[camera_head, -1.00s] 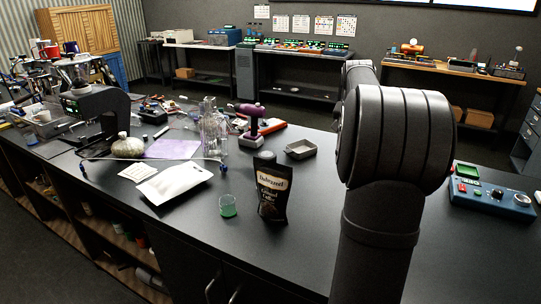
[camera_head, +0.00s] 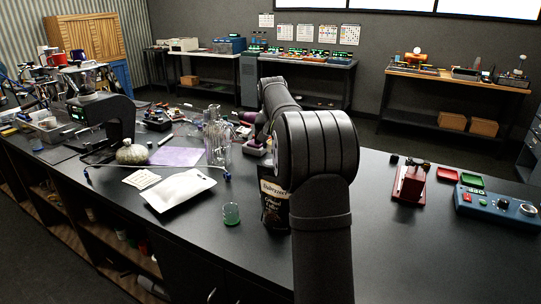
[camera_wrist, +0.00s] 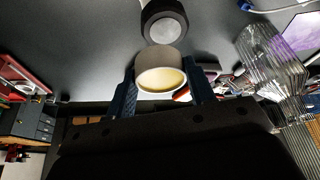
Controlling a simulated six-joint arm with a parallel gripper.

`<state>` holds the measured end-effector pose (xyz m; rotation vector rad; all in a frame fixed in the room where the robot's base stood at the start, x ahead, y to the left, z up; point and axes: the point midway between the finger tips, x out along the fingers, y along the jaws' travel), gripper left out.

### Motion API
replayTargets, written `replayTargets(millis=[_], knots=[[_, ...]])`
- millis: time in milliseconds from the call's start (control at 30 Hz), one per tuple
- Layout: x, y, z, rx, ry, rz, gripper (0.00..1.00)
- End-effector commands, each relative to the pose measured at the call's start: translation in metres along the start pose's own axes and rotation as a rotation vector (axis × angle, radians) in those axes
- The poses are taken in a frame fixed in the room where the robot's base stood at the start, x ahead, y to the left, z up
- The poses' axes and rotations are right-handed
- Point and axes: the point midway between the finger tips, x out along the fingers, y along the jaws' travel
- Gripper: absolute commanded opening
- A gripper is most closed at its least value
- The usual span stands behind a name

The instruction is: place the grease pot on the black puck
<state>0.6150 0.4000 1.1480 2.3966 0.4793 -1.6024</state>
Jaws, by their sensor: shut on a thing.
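In the wrist view my gripper (camera_wrist: 160,74) is shut on the grease pot (camera_wrist: 160,58), a round pale pot with yellowish grease inside. One blue finger lies on each side of it. The black puck (camera_wrist: 150,36), a round black disc with a grey centre, shows just above the pot in that picture. The pot's edge overlaps the puck's lower edge in view; I cannot tell whether they touch. In the head view my arm hides the gripper, the pot and the puck.
A coffee bag (camera_head: 272,212) and a glass with green contents (camera_head: 231,214) stand left of my arm. A red tool (camera_head: 409,182) and a blue control box (camera_head: 497,203) are at right. The counter between my arm and the red tool is clear.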

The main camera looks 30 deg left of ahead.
Motion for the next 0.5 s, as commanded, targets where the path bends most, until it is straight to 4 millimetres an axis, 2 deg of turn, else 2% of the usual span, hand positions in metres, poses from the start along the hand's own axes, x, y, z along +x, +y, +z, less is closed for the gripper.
replayTargets(millis=[167, 267, 500], knots=[[0.010, -0.014, -0.002, 0.001, 0.001, 0.000, 0.23], [0.016, -0.015, 0.001, 0.001, 0.000, 0.001, 0.23], [0.046, -0.014, 0.013, 0.001, -0.001, 0.001, 0.23]])
